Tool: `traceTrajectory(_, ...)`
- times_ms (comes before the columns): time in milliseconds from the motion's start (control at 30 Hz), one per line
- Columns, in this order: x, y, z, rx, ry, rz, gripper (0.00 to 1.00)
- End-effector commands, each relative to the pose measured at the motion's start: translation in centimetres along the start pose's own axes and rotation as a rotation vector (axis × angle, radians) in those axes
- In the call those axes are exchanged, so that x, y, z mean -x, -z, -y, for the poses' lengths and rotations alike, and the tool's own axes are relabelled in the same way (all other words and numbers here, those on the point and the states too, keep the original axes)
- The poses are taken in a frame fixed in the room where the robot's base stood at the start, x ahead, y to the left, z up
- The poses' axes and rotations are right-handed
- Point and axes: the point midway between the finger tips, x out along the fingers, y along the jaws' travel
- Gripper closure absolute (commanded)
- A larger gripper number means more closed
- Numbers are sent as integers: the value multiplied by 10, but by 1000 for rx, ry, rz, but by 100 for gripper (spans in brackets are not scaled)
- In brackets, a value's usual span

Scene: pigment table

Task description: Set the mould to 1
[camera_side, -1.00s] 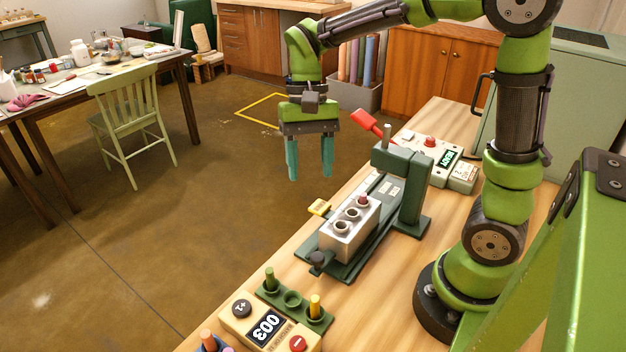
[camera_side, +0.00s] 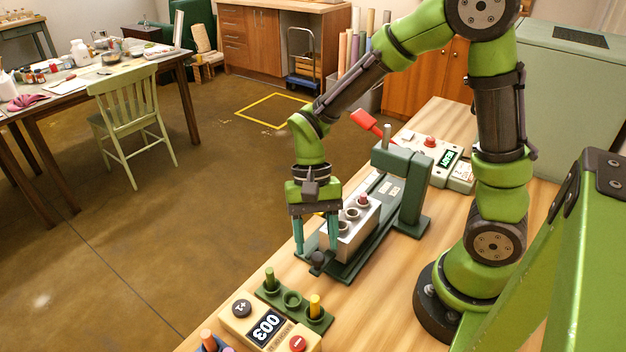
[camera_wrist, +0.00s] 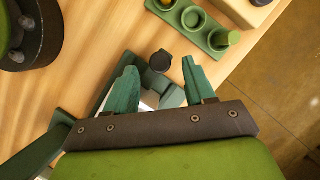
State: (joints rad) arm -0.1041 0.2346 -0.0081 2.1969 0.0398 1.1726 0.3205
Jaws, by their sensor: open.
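The mould (camera_side: 352,236) is a pale silver block with a row of round cavities, a dark red piece showing at the far one. It sits on the dark green sled of a press (camera_side: 412,190). A black knob (camera_side: 317,260) stands at the sled's near end; it also shows in the wrist view (camera_wrist: 161,61). My gripper (camera_side: 316,250) is open, its teal fingers pointing down at either side of the knob, apart from it in the wrist view (camera_wrist: 160,69). My fingers partly hide the mould's near end.
A green rack (camera_side: 292,299) with a green peg, an empty cup and a yellow peg stands near. Beside it is a counter box (camera_side: 268,327) reading 003. The press's red lever (camera_side: 365,120) sticks up. A box (camera_side: 448,158) with a lit display stands behind.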

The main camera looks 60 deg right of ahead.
Motion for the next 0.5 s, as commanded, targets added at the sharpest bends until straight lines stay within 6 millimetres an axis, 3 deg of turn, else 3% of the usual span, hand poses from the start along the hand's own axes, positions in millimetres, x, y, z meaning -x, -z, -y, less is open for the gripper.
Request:
traceTrajectory(200,-20,0,0,1,0,0,46)
traceTrajectory(500,-23,0,0,0,1,0,46)
